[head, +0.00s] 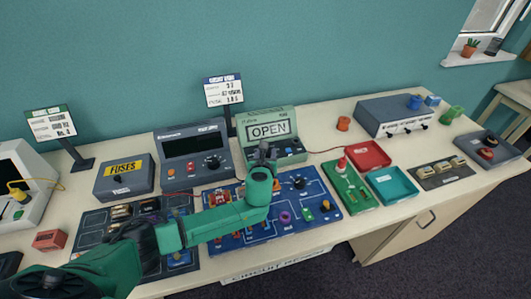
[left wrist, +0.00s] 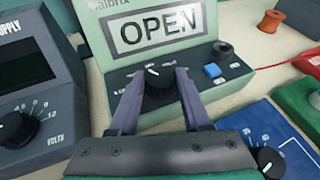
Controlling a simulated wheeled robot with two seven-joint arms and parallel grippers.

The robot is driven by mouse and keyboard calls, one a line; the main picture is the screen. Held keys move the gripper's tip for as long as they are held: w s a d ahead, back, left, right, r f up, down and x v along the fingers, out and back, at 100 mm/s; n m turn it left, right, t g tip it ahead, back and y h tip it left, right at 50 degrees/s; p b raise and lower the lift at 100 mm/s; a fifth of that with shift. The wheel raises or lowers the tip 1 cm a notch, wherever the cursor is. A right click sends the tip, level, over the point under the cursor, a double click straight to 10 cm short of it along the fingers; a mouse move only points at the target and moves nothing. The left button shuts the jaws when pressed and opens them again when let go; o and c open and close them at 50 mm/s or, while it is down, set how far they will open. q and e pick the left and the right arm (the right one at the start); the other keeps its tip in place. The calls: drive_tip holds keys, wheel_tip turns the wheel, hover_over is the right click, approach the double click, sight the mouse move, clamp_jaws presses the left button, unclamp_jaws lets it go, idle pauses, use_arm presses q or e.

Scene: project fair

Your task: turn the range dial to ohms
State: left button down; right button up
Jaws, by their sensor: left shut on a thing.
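The green meter (head: 282,120) stands at the back middle of the table, and its display reads OPEN. It also shows in the left wrist view (left wrist: 237,18). Its black range dial (left wrist: 158,86) with a white pointer line sits on the sloped front panel below the display. My left gripper (head: 264,150) reaches over the blue board to the meter's front. In the left wrist view its two fingers (left wrist: 160,88) are shut on the dial, one on each side. Part of the dial's markings is hidden by the fingers. My right gripper is in neither view.
A dark power supply (head: 195,150) stands left of the meter, with a FUSES box (head: 124,178) beyond it. A blue circuit board (head: 325,208) lies under my left arm. Red (head: 368,155) and teal (head: 392,185) trays lie to the right. A blue button (left wrist: 212,70) sits close beside the dial.

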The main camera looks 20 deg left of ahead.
use_arm(q)
drive_tip(key=shift+c, duration=1.8)
unclamp_jaws()
drive_tip(key=v, duration=1.4)
drive_tip(key=shift+s+r, duration=0.2)
